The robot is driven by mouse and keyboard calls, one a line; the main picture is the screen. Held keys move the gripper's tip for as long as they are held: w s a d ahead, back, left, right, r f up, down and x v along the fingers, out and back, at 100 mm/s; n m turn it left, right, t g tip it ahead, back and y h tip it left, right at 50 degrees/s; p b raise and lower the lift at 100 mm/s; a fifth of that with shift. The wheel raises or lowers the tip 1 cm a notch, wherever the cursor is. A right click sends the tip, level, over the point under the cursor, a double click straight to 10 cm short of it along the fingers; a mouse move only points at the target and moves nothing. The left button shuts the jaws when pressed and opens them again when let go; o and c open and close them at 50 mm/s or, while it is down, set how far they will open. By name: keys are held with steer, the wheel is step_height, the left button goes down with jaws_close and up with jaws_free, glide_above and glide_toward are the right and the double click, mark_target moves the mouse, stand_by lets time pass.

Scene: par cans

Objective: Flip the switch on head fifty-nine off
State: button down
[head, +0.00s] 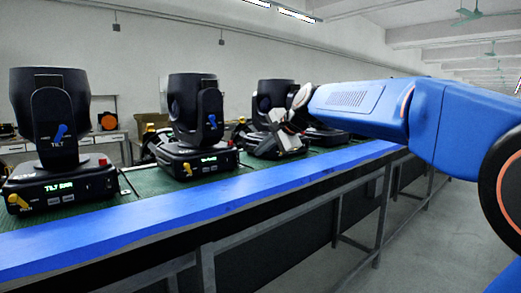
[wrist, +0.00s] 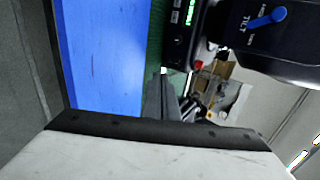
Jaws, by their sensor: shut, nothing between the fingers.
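Several black moving heads stand in a row on a green-topped bench. The nearest head (head: 45,105) has a blue lever (head: 60,132) marked TILT on its arm, a yellow lever (head: 18,201) on its base and a lit green display (head: 59,187). The second head (head: 197,112) has a similar blue lever (head: 212,121) and yellow lever (head: 187,169). I cannot read the number fifty-nine on any head. My gripper (head: 268,148) is shut and empty, in front of the third head (head: 262,97), which it partly hides. In the wrist view, a blue lever (wrist: 266,18) and a red button (wrist: 198,65) show beyond the fingers.
The bench has a raised blue front rail (head: 200,202) on a grey metal frame. A fourth head (head: 325,135) is mostly hidden behind my arm. The floor (head: 415,225) in front of the bench is clear.

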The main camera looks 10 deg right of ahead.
glide_toward(239, 162)
steer(key=x, duration=0.4)
steer(key=shift+a+f, duration=0.1)
steer(key=shift+f, duration=0.35)
steer(key=shift+w+a, duration=0.35)
steer(key=shift+w, duration=0.25)
steer(key=shift+f, duration=0.1)
steer(key=shift+w+a+f, duration=0.15)
steer(key=shift+f, duration=0.05)
